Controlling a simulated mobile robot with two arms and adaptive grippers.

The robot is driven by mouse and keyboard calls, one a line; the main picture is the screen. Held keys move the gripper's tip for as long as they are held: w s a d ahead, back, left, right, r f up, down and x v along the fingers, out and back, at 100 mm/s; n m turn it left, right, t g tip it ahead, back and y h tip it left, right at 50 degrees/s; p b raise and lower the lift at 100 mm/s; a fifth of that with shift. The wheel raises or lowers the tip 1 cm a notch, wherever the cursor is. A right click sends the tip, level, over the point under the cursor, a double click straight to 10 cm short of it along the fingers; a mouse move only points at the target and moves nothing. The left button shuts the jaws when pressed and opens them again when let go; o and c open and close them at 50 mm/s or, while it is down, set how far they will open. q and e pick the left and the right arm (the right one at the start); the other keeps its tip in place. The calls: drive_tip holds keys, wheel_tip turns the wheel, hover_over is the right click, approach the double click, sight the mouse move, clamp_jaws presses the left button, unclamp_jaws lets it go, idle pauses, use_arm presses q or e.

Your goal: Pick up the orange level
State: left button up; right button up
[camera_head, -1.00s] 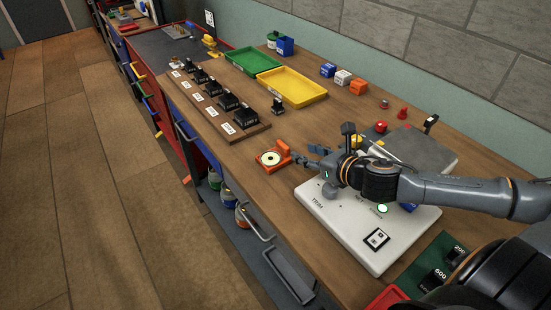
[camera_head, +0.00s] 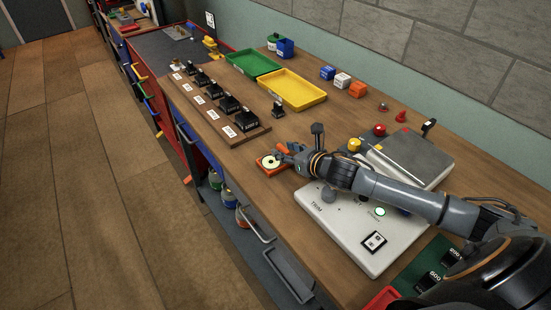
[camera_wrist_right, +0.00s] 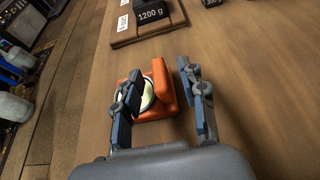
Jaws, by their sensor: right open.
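The orange level (camera_head: 266,165) lies on the wooden workbench near its front edge, with a pale round face on top. In the right wrist view the orange level (camera_wrist_right: 160,88) shows a raised upright part on its right side. My right gripper (camera_head: 284,154) is at the level and hides part of it in the head view. In the wrist view the right gripper (camera_wrist_right: 163,97) is open, one finger over the round face and the other to the right of the raised part, with that part between them. My left gripper is not in view.
A white console marked TRIM (camera_head: 325,222) lies under my right arm. A wooden rack (camera_head: 237,137) with several black weights stands behind the level. Yellow (camera_head: 294,90) and green (camera_head: 252,62) trays are farther back. Bare bench lies around the level.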

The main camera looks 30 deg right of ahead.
clamp_jaws()
idle(0.4)
